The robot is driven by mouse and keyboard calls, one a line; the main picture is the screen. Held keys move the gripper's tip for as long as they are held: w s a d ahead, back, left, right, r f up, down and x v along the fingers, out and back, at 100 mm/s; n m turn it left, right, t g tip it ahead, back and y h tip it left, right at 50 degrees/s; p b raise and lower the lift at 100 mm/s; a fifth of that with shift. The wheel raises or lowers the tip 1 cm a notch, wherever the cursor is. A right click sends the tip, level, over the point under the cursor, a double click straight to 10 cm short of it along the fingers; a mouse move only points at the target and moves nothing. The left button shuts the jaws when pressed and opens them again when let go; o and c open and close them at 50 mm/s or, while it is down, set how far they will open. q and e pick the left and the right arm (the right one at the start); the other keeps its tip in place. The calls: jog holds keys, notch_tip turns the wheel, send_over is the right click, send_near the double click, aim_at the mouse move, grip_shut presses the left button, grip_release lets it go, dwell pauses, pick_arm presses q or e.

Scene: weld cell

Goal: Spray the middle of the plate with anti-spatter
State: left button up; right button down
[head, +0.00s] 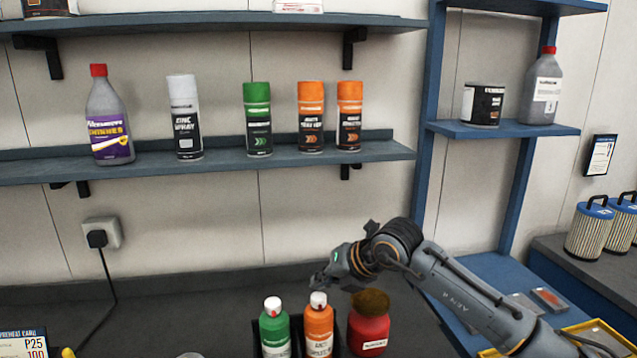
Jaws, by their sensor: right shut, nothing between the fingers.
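An orange bottle (319,327) with a white cap and a label that seems to start "ANTI" stands upright on the dark bench at the bottom. A green bottle (275,328) with a white cap stands just left of it. My right gripper (322,281) reaches in from the right and is shut and empty, close above the orange bottle's cap. I cannot tell whether it touches the cap. Two orange spray cans (311,118) (349,117) stand on the wall shelf; their small labels are hard to read. The plate and my left gripper are not in view.
A red container (369,330) with a brown bristly top stands right of the orange bottle. The blue shelf (220,164) also holds a green can (258,120), a zinc spray can (185,118) and a grey bottle (108,115). The bench's left part is mostly clear.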

aim_at(322, 298)
notch_tip(322, 298, up, 6)
jog(key=shift+f+p, duration=0.2)
jog(key=shift+p, duration=0.65)
